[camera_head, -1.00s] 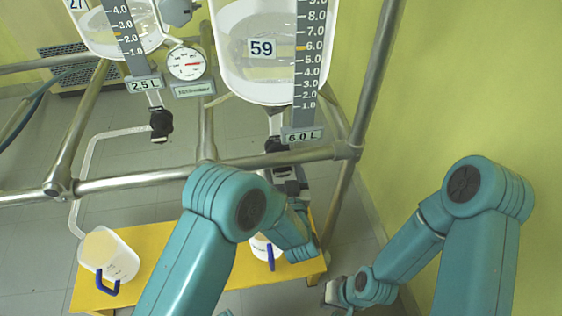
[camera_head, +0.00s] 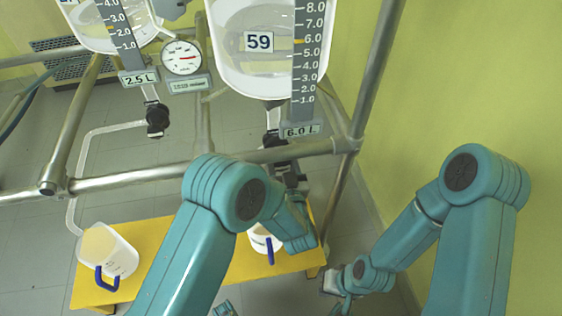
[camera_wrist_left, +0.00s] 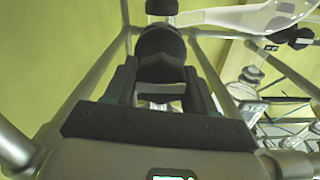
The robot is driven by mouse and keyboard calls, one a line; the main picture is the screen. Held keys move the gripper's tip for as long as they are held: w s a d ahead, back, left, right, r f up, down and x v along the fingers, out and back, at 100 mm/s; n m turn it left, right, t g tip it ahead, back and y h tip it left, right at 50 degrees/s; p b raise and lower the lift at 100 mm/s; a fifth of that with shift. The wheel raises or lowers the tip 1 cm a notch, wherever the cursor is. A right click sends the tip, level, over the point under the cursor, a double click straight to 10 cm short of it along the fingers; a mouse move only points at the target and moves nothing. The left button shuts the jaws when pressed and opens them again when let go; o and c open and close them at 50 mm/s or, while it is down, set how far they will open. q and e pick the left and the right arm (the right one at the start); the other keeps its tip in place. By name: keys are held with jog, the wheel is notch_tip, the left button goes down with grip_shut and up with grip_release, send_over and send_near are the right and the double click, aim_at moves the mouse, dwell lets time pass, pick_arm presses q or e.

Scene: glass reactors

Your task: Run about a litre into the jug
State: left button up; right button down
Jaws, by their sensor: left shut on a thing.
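The glass reactor numbered 59 (camera_head: 230,60) holds clear liquid, with a scale (camera_head: 306,60) and a 6.0 L plate on it. Its black outlet valve (camera_head: 277,147) hangs below the vessel, by the frame rail. My left gripper (camera_head: 290,176) is at this valve; in the left wrist view its fingers (camera_wrist_left: 160,84) are shut on the black valve handle (camera_wrist_left: 160,50). A white jug (camera_head: 260,238) with a blue handle stands below on the yellow bench, partly hidden by my left arm. I see no stream into it. My right gripper (camera_head: 338,290) is low and away from the reactor; its jaws are unclear.
A second jug (camera_head: 112,262) with a blue handle and pale yellowish contents stands at the left of the yellow bench (camera_head: 165,245), below a tube from the 2.5 L reactor (camera_head: 95,38). A round gauge (camera_head: 182,58) hangs between the reactors. Metal rails (camera_head: 130,181) cross in front.

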jog(key=shift+f, duration=0.15)
pick_arm(q)
jog(key=shift+f+n+b, duration=0.1)
jog(key=shift+n+b, duration=0.6)
jog(key=shift+b, duration=0.25)
jog(key=n+b, duration=0.5)
jog(key=b, duration=0.1)
jog(key=n+b, duration=0.5)
jog(key=b, duration=0.1)
jog(key=shift+a+f, duration=0.2)
jog(key=n+b, duration=0.3)
jog(key=b, duration=0.1)
jog(key=shift+n, duration=0.3)
jog(key=shift+r+n+b, duration=0.1)
jog(key=shift+n+b, duration=0.2)
jog(key=shift+n, duration=0.1)
jog(key=shift+a+r+n+b, duration=0.1)
jog(key=shift+n+b, duration=0.2)
jog(key=shift+n, duration=0.6)
jog(key=n, duration=0.5)
pick_arm(e)
jog(key=w+d+f+t, duration=0.1)
jog(key=w+f, duration=0.2)
jog(key=f, duration=0.6)
jog(key=w+d+f+t, duration=0.1)
jog(key=w+f, duration=0.2)
jog(key=f, duration=0.6)
jog(key=shift+m+h, duration=0.3)
jog(key=shift+d+f, duration=0.1)
